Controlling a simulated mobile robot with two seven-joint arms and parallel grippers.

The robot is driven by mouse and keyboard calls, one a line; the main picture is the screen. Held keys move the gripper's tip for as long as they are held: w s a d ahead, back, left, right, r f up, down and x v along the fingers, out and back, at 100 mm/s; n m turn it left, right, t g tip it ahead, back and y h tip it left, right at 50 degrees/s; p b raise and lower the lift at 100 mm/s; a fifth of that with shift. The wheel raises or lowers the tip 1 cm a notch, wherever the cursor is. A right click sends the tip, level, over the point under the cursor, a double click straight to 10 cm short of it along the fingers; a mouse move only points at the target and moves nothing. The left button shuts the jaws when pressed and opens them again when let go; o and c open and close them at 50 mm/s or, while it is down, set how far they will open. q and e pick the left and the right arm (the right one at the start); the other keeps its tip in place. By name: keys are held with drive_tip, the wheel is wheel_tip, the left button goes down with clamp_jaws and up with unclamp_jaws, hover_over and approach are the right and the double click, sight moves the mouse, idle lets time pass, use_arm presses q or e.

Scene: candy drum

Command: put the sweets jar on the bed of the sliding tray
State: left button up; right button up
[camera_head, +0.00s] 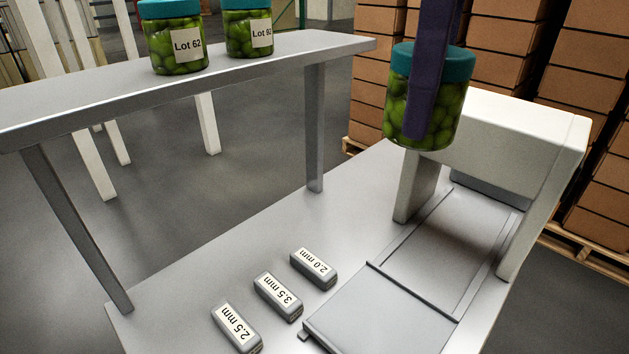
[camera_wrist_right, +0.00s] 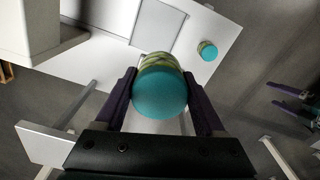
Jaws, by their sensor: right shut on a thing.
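The sweets jar (camera_head: 400,108) is clear, full of green sweets, with a teal lid. My right gripper (camera_head: 428,125) is shut on it, a purple finger on either side, and holds it about upright in the air before the white arch. In the right wrist view the jar's lid (camera_wrist_right: 160,92) sits between the fingers. The sliding tray (camera_head: 385,318) is a flat grey plate at the front end of the rails, low on the table; its bed looks empty. My left gripper (camera_wrist_right: 288,100) shows at the right edge of the wrist view, fingers apart and empty.
A white arch (camera_head: 510,130) spans the rails. Labelled blocks, 2.5 mm (camera_head: 236,328), 3.5 mm (camera_head: 278,296) and 2.0 mm (camera_head: 313,268), lie left of the tray. Jars Lot 62 (camera_head: 175,45) and Lot 92 (camera_head: 247,30) stand on a raised shelf (camera_head: 110,85). Another jar (camera_wrist_right: 208,50) shows in the wrist view.

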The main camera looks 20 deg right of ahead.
wheel_tip(320, 180, down, 10)
drive_tip(key=d+n+b, duration=0.1)
drive_tip(key=n+b, duration=0.2)
drive_tip(key=b, duration=0.4)
use_arm(q)
wheel_tip(320, 180, down, 13)
drive_tip(key=b, duration=0.3)
use_arm(e)
approach(383, 324)
wheel_tip(383, 324, down, 5)
drive_tip(key=shift+w+f, duration=0.15)
drive_tip(key=shift+f, duration=0.05)
use_arm(q)
drive_tip(key=shift+r, duration=0.1)
use_arm(e)
drive_tip(key=o, duration=1.4)
drive_tip(key=shift+f, duration=0.1)
use_arm(q)
drive_tip(key=shift+d, duration=0.1)
use_arm(e)
drive_tip(key=shift+o, duration=0.2)
use_arm(q)
wheel_tip(383, 324, up, 2)
drive_tip(key=shift+p, duration=0.85)
use_arm(e)
wheel_tip(383, 324, up, 12)
drive_tip(key=shift+a, duration=0.1)
